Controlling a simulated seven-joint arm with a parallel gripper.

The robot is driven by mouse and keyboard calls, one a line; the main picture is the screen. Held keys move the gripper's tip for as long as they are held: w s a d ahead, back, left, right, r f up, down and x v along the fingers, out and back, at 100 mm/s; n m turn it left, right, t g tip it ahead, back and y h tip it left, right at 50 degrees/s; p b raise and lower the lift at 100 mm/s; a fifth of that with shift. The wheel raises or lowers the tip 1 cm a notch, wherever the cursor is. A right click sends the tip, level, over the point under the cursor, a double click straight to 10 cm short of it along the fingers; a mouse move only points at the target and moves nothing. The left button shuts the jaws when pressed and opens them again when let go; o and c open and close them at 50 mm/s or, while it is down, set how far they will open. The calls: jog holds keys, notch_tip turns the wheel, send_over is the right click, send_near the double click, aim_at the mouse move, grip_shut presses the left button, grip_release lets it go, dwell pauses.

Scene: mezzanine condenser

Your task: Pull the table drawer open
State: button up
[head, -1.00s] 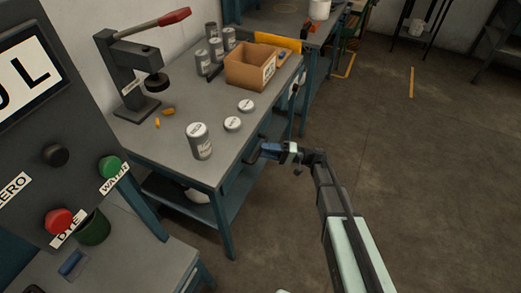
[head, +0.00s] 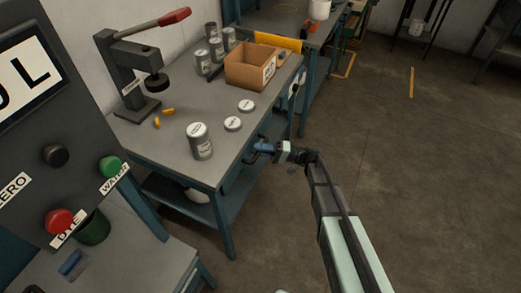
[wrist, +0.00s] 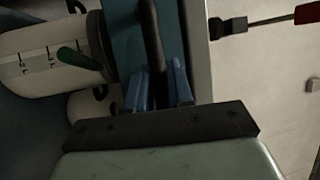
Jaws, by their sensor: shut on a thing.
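The grey-topped table (head: 172,140) stands left of my arm in the head view. Its drawer is under the tabletop's front edge, largely hidden there by the edge and my gripper. In the wrist view, a teal panel that looks like the drawer front (wrist: 122,35) lies behind a dark bar handle (wrist: 152,40). My gripper (head: 260,150) is at the table's front side. In the wrist view, its blue fingers (wrist: 157,80) stand on either side of the handle and are shut on it. No clear gap shows at the drawer.
A lever press (head: 135,90) stands at the back. The floor (head: 410,170) to the right is clear.

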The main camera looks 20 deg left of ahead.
grip_shut()
jog(key=d, duration=2.1)
jog(key=o, duration=0.7)
grip_release()
jog(key=shift+c, duration=0.2)
